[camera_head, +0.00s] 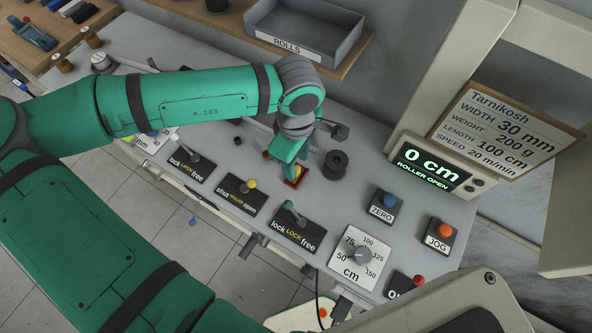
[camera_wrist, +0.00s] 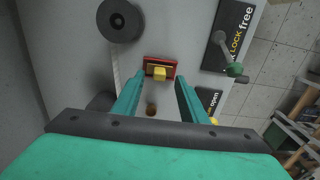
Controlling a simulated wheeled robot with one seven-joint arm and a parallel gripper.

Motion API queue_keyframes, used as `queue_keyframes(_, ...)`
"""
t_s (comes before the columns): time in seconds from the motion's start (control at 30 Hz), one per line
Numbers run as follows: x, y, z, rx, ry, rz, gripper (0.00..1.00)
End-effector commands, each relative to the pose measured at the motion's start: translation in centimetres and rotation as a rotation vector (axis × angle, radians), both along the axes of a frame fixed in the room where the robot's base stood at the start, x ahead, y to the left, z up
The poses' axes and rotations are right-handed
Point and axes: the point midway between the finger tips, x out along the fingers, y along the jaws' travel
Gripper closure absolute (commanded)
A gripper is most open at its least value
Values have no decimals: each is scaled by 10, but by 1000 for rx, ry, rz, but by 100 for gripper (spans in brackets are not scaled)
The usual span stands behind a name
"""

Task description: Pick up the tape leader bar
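The tape leader bar appears to be the small red piece with a yellow block on it, on the grey panel top, in the wrist view (camera_wrist: 160,68) and partly hidden behind my gripper in the head view (camera_head: 298,179). My gripper (camera_wrist: 159,80) is open and points down at it. In the wrist view the two green fingertips lie apart, one toward each side of the yellow block, with clear gaps. I cannot tell the height of the fingertips over the panel. Nothing is between the fingers but the view of the block and panel.
A black roller (camera_head: 335,164) stands close to the right of my gripper, and a pale strip (camera_wrist: 116,66) runs from it. Levers labelled lock/free (camera_head: 296,229) and shut/open (camera_head: 238,197) stand in front. The display (camera_head: 431,164) reads 0 cm, roller open.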

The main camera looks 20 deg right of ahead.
Motion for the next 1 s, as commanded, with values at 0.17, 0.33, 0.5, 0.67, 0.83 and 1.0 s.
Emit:
queue_keyframes(0.17, 2, 0, -25, 1, 2, 2, 61)
queue_keyframes(0.33, 2, 0, -36, 0, 0, 2, 61)
queue_keyframes(0.5, 2, 0, -36, -1, -1, 3, 61)
queue_keyframes(0.67, 2, 0, -36, 0, 0, 3, 90)
queue_keyframes(0.83, 2, 0, -36, -1, -1, 3, 100)
queue_keyframes(1.0, 2, 0, -36, -1, -1, 3, 100)
